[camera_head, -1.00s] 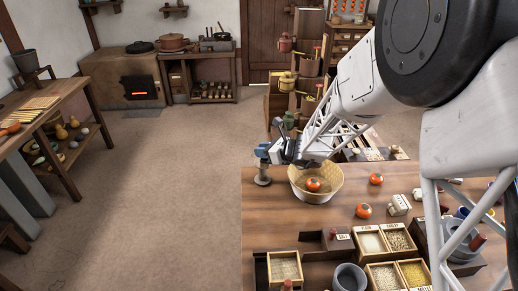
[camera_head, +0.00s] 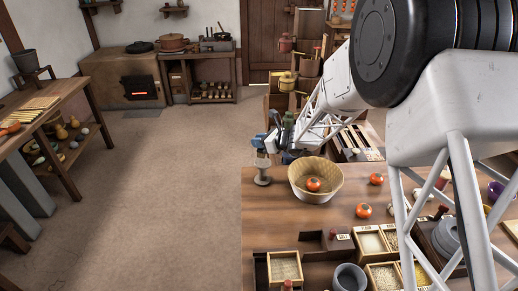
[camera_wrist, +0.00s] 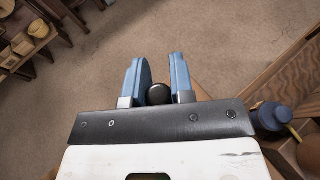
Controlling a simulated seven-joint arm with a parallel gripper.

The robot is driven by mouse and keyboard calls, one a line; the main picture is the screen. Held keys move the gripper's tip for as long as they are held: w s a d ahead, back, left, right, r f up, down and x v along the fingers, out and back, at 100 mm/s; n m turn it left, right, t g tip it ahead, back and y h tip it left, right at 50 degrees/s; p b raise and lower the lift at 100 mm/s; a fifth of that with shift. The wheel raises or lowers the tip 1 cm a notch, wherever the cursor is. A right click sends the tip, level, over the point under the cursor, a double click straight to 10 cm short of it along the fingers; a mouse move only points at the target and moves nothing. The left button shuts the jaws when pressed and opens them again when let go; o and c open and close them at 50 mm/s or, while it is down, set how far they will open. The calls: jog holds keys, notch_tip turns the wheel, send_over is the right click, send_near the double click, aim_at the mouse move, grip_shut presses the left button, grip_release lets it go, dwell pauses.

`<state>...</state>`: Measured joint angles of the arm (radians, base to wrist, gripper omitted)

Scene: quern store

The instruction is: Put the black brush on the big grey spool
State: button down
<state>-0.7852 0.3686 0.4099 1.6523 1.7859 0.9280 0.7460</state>
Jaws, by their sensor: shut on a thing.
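The black brush (camera_wrist: 158,94) shows in the wrist view as a round dark end between the two blue fingers of my gripper (camera_wrist: 158,84). The fingers are shut on it. In the head view, my gripper (camera_head: 266,146) is above the big grey spool (camera_head: 262,174), and the brush cannot be made out clearly there. The spool stands upright at the far left corner of the wooden table. I cannot tell whether the brush touches its top. The spool is not visible in the wrist view.
A wicker basket (camera_head: 325,190) holding an orange-red fruit (camera_head: 314,185) stands just right of the spool. Two more such fruits lie on the table (camera_head: 275,225). Compartment boxes (camera_head: 285,268) and a grey pot (camera_head: 348,278) are nearer. Open floor lies left of the table.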

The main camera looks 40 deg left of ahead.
jog(key=shift+f, duration=1.7)
jog(key=shift+f, duration=0.15)
jog(key=c, duration=1)
grip_release()
jog(key=shift+d+r, duration=0.1)
jog(key=shift+r, duration=0.1)
jog(key=shift+w+d+r, duration=0.15)
jog(key=shift+d+r, duration=0.1)
jog(key=shift+d, duration=0.3)
jog(key=v, duration=1)
jog(key=shift+w+d, duration=0.1)
jog(key=shift+d, duration=0.2)
jog(key=shift+d+r, duration=0.1)
